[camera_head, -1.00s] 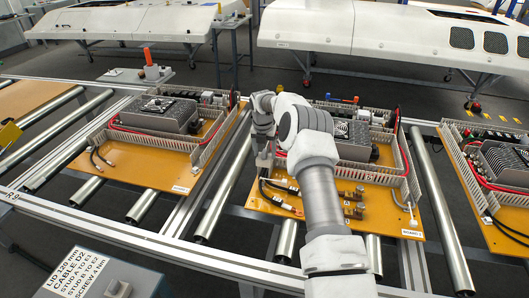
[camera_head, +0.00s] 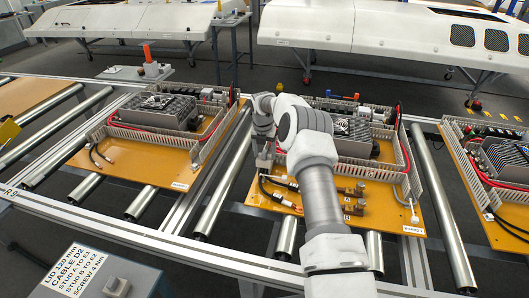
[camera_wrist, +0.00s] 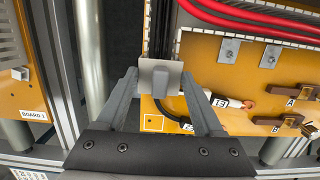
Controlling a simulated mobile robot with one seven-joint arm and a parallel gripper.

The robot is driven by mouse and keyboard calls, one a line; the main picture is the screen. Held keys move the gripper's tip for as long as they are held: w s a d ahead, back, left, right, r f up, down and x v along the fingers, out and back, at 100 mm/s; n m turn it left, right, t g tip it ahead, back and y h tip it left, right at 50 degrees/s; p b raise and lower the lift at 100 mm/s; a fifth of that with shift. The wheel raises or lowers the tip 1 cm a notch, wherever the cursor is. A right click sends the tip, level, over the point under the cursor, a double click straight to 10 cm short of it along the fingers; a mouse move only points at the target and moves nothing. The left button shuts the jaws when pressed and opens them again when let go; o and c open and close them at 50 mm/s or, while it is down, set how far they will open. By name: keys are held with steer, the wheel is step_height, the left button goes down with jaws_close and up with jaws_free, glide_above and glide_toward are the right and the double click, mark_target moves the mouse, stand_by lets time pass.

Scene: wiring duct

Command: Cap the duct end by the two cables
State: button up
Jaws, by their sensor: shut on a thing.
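My gripper (camera_wrist: 160,88) is shut on a grey end cap (camera_wrist: 147,78), a flat plate with a raised tab between the fingertips. In the wrist view the cap lies over the near end of the slotted duct (camera_wrist: 147,42); I cannot tell whether it touches or is seated. Black cables (camera_wrist: 173,104) come out just below and beside the cap, with a white marker reading E3 (camera_wrist: 219,101). In the head view my gripper (camera_head: 264,162) is low at the left edge of the middle board, above the two black cables (camera_head: 275,194). The cap is hard to make out there.
The middle orange board (camera_head: 385,212) carries brass terminals (camera_head: 352,190) right of the cables. Red cables (camera_wrist: 260,18) run in the duct at the upper right. Another board (camera_head: 140,160) lies left across a gap with rollers. A labelled box (camera_head: 85,275) stands front left.

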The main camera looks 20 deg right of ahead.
steer(key=shift+f+b, duration=0.65)
steer(key=shift+f, duration=0.45)
steer(key=o, duration=1.3)
steer(key=shift+r, duration=0.1)
steer(key=r, duration=0.5)
steer(key=s+a+r, duration=0.1)
steer(key=r, duration=0.5)
steer(key=s+r+p, duration=0.1)
steer(key=r, duration=0.5)
steer(key=shift+s+a, duration=0.1)
steer(key=shift+a, duration=0.15)
